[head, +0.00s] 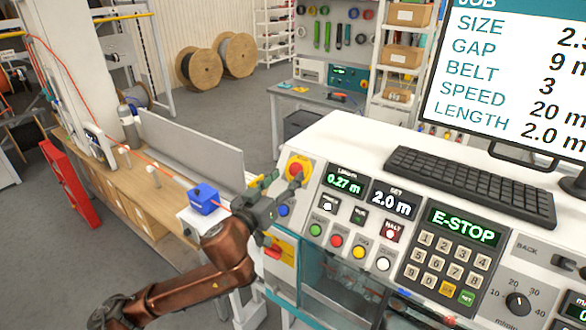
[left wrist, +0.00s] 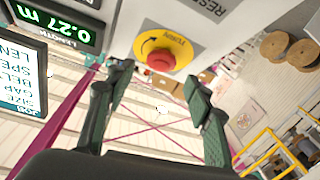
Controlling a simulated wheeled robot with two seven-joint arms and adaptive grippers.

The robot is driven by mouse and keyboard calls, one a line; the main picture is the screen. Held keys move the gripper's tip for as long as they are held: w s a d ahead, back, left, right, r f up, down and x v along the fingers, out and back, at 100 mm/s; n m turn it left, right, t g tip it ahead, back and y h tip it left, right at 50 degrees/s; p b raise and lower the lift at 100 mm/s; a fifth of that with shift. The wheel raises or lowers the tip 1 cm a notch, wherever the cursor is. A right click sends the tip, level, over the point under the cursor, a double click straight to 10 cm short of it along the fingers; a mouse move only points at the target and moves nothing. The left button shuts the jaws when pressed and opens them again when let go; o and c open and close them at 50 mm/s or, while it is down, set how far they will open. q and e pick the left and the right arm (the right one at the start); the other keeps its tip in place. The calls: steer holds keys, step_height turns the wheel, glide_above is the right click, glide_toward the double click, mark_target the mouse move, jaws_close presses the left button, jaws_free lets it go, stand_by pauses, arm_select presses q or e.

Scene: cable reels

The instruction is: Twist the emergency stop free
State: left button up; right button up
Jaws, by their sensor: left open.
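The emergency stop (head: 297,170) is a red mushroom button on a yellow disc at the left end of the console panel. My left gripper (head: 283,183) is just in front of it in the head view, hiding part of it. In the left wrist view the red button (left wrist: 161,60) shows whole on its yellow disc, which has a curved arrow and "TURN" lettering. The open left gripper (left wrist: 158,82) has its fingers apart on either side below the button, with nothing between them. I cannot see contact. The console's green display reads "E-STOP" (head: 464,227). My right gripper is not in view.
The console's displays (head: 345,183), coloured buttons (head: 336,240) and keypad (head: 443,258) lie right of my gripper. A keyboard (head: 470,185) and monitor (head: 510,70) stand on top. A blue box (head: 203,199) on the cable line sits left of my gripper.

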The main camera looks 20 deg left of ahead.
mark_target(294, 169)
arm_select(q)
steer(key=x, duration=0.3)
steer(key=shift+w+d, duration=0.15)
steer(key=shift+w, duration=0.55)
steer(key=shift+f, duration=0.1)
steer(key=c, duration=1.2)
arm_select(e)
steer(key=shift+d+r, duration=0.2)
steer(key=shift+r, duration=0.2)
